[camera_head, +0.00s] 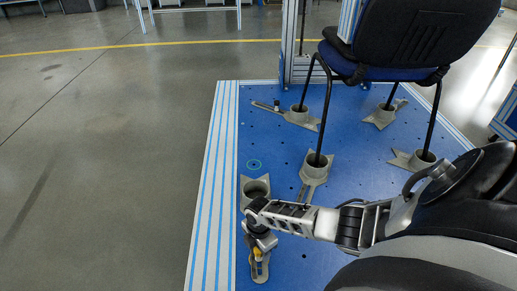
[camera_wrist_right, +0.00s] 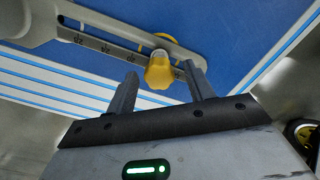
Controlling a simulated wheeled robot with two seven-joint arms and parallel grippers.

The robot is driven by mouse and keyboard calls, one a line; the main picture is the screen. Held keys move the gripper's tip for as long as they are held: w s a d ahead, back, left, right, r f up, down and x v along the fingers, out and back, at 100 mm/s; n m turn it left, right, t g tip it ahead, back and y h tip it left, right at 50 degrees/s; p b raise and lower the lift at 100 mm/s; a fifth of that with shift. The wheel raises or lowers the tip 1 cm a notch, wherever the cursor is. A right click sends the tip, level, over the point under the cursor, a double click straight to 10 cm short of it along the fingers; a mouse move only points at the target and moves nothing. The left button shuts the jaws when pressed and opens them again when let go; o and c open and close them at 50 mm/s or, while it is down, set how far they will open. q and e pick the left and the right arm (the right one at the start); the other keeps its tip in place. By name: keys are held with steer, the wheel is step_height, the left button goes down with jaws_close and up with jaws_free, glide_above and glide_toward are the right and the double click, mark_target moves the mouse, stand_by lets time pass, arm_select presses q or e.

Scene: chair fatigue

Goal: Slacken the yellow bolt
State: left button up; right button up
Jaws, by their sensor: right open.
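The yellow bolt (camera_head: 257,253) sits in the slot of a grey metal foot clamp (camera_head: 260,271) at the near left of the blue platform. In the right wrist view the yellow bolt (camera_wrist_right: 159,71) has a lobed knob and stands at the slotted arm (camera_wrist_right: 100,44) of the clamp. My right gripper (camera_head: 262,246) is over the clamp, close to the bolt. In the right wrist view its two fingers (camera_wrist_right: 160,88) are apart, one on each side of the knob, with gaps visible. My left gripper is not in view.
A black and blue chair (camera_head: 420,40) stands on the blue platform (camera_head: 270,125) with its legs in grey cup clamps (camera_head: 315,167). An empty cup (camera_head: 256,187) is just beyond my right gripper. Open floor (camera_head: 100,160) lies to the left.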

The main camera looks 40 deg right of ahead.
steer(key=shift+m, duration=0.6)
steer(key=shift+r+m+p, duration=0.15)
steer(key=shift+m+p, duration=0.3)
steer(key=shift+m, duration=1.55)
